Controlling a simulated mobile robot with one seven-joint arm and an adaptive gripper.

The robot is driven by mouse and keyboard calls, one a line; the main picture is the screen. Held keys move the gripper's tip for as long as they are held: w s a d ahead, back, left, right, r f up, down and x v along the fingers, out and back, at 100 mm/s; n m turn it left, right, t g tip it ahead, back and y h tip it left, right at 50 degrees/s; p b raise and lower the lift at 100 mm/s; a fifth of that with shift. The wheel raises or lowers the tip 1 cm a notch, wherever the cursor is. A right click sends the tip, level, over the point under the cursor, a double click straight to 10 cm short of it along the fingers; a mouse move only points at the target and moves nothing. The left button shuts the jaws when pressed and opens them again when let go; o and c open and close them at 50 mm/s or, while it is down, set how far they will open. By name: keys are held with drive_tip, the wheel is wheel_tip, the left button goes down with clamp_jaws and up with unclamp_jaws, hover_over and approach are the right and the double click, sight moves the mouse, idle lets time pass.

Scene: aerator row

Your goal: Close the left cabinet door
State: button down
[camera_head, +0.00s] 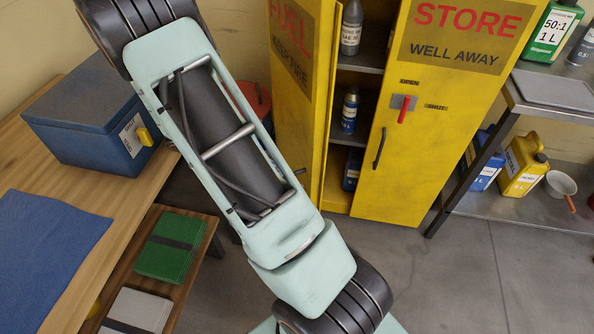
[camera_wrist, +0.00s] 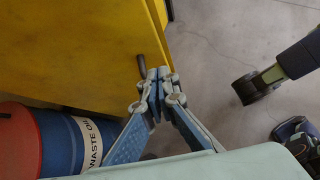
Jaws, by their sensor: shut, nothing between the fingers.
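The yellow cabinet's left door (camera_head: 297,70), lettered in red, stands swung open at an angle, leaving a gap that shows the shelves inside. The right door (camera_head: 430,130) looks closed. In the wrist view a yellow door panel (camera_wrist: 80,50) fills the upper left, with a dark bar handle (camera_wrist: 142,68) near its edge. My gripper (camera_wrist: 158,73) is shut and empty, its fingertips right beside that handle and the panel's edge. Whether they touch the door is unclear. In the head view my arm crosses the middle and the gripper is hidden.
A blue waste oil drum (camera_wrist: 63,143) with a red top stands below the door at left. A wooden bench (camera_head: 120,190) with a blue cool box (camera_head: 90,120) is at left. A metal rack (camera_head: 515,100) stands at right. Grey floor (camera_head: 450,290) is clear in front.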

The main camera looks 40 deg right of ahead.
sight(310, 181)
drive_tip(key=b+x, duration=0.1)
drive_tip(key=x, duration=0.9)
drive_tip(key=shift+w+f, duration=0.15)
drive_tip(key=shift+f, duration=0.1)
